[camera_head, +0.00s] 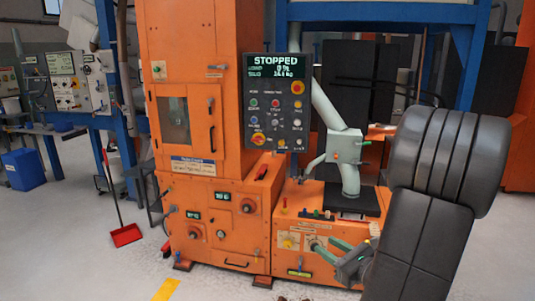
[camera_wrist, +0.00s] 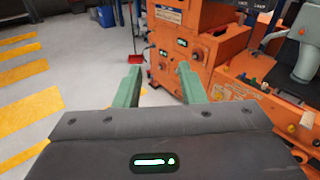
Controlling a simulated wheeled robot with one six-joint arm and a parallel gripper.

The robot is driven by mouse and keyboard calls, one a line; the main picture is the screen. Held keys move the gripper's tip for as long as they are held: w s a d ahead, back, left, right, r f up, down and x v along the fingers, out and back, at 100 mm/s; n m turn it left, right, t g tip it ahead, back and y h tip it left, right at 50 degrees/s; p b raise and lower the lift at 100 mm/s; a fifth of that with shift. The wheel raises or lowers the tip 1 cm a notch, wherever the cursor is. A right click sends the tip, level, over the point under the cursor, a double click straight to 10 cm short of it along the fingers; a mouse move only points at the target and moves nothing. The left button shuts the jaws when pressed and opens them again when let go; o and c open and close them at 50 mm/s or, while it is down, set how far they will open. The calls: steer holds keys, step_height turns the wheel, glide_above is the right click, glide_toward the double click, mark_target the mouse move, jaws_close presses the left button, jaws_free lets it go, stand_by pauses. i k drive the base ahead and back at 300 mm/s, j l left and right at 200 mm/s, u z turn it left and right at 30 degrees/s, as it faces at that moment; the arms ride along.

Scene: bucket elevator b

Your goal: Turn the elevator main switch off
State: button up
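A dark control panel (camera_head: 277,103) stands upright on the orange machine (camera_head: 200,100); its screen (camera_head: 272,67) reads STOPPED. A red-and-yellow knob (camera_head: 258,139) is at its lower left and another red-and-yellow control (camera_head: 297,87) at its upper right. Their labels are too small to read, so I cannot tell which is the main switch. My gripper (camera_wrist: 159,84) is open and empty, with its two green fingers apart. In the head view it is low in front of the machine's right base, below and right of the panel and apart from it.
A jointed grey-green arm (camera_head: 343,150) stands on the machine's right base. A red dustpan (camera_head: 126,235) lies on the floor at left, near a blue bin (camera_head: 24,168). Another control board (camera_head: 78,80) is at far left. The floor in front of the machine is mostly clear.

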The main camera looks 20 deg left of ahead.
mark_target(259, 139)
steer(key=i+j+z, duration=0.15)
steer(key=j+z, duration=0.2)
steer(key=i+j+z, duration=0.1)
steer(key=j+z, duration=0.75)
steer(key=j, duration=0.95)
steer(key=j+z, duration=0.1)
steer(key=j, duration=0.95)
steer(key=j+z, duration=0.1)
steer(key=j, duration=0.95)
steer(key=k+j+z, duration=0.1)
steer(key=j, duration=0.95)
